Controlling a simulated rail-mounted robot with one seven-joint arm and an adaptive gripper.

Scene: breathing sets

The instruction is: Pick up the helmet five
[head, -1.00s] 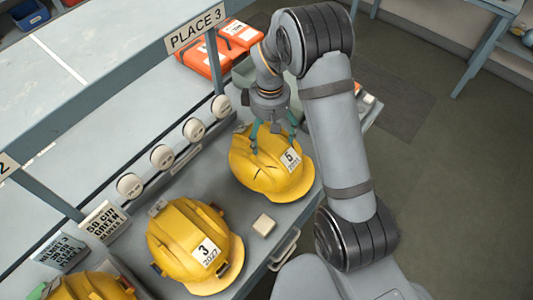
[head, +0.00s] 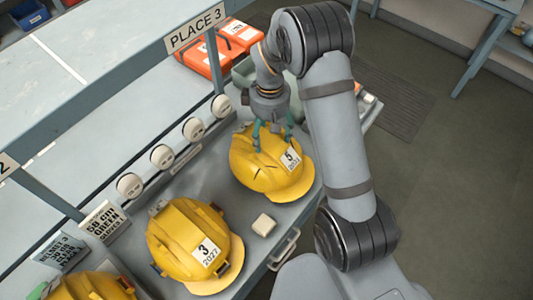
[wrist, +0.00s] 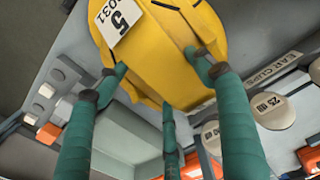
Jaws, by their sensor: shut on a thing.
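The yellow helmet five (head: 268,172), with a white label reading 5, sits on the grey bench near its front right edge in the head view. In the wrist view the helmet (wrist: 160,62) fills the upper middle, its label at the upper left. My gripper (head: 272,146) comes down from above with its teal fingers on the crown of the helmet. In the wrist view two fingers lie on either side of the crown and a third shows below it. The gripper is shut on the helmet. Whether the helmet is clear of the bench cannot be told.
Yellow helmet three (head: 190,245) stands to the left, with another yellow helmet (head: 88,287) at the bottom left. A small pale block (head: 263,225) lies between helmets three and five. Round white ear cups (head: 194,129) line the back rail. Orange cases (head: 205,62) lie behind.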

